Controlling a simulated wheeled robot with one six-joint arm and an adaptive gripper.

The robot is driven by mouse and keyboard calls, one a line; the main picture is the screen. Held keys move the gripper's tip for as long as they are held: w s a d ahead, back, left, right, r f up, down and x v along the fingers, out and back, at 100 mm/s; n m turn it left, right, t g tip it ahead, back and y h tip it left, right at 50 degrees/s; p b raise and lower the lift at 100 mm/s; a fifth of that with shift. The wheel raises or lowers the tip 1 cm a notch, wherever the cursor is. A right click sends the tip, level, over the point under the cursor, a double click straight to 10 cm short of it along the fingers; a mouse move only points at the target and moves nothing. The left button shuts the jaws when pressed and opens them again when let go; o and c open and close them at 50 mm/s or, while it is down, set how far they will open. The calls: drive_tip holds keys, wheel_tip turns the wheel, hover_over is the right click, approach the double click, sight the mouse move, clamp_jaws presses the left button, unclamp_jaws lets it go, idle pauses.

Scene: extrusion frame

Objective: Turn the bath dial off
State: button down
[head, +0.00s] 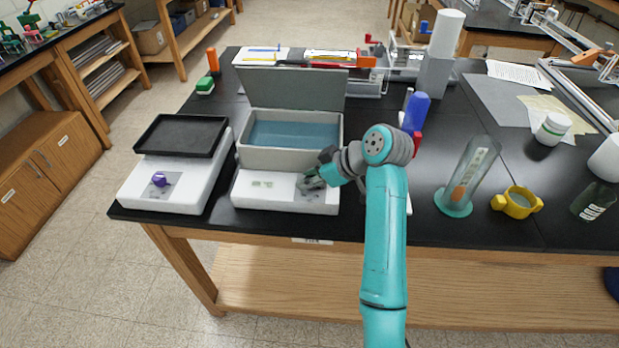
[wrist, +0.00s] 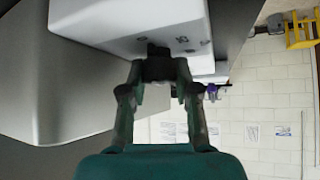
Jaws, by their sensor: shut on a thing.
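The water bath (head: 250,158) is a white box with blue water inside and its grey lid (head: 293,88) raised at the back. Its white front panel (head: 264,203) has a small display on the left. My gripper (head: 310,183) is at the right part of this panel and covers the dial in the head view. In the wrist view my gripper (wrist: 158,78) is shut on the dark bath dial (wrist: 158,66), with a finger on each side of it. Small marks show on the panel beside the dial. The dial's exact turn position cannot be read.
A white hot plate (head: 135,190) with a black top tray (head: 180,135) and a purple knob (head: 160,179) stands left of the bath.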

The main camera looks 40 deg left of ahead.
drive_tip(key=c, duration=0.8)
unclamp_jaws()
drive_tip(key=v, duration=1.2)
